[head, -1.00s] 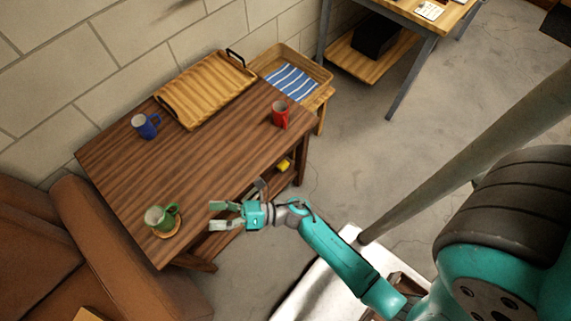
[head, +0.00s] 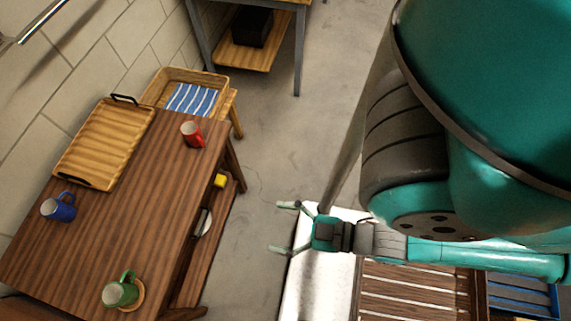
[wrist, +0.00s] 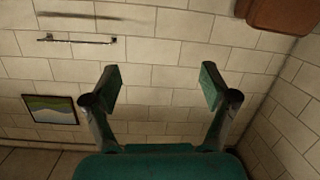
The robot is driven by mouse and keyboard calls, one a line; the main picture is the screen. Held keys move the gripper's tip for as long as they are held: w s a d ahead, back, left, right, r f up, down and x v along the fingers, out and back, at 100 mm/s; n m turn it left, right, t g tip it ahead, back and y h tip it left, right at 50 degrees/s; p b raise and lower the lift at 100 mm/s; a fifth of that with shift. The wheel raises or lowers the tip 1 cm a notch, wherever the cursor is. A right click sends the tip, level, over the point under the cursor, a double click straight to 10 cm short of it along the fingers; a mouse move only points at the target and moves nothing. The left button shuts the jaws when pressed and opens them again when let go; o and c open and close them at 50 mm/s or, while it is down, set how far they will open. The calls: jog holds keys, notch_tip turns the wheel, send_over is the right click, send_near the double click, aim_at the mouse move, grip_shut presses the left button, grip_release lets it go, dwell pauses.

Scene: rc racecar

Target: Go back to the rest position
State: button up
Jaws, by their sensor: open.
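My gripper (head: 283,228) is open and empty in the head view. It is apart from the table, above the floor and the edge of a white surface. In the wrist view my gripper (wrist: 160,88) shows two spread fingers with nothing between them, facing a block wall.
A brown wooden table (head: 100,230) at the left holds a green mug (head: 120,291) on a coaster, a blue mug (head: 60,208), a red mug (head: 192,134) and a wooden tray (head: 100,145). A basket (head: 215,80) with striped cloth stands behind. Grey floor (head: 270,130) is clear between.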

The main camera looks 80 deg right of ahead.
jog(key=shift+s+d+r+m+g, duration=0.1)
jog(key=shift+s+r+m+g, duration=0.1)
jog(key=shift+s+m, duration=0.25)
jog(key=shift+s+r+m+g, duration=0.2)
jog(key=shift+s+m, duration=0.1)
jog(key=shift+m, duration=0.15)
dwell(0.7)
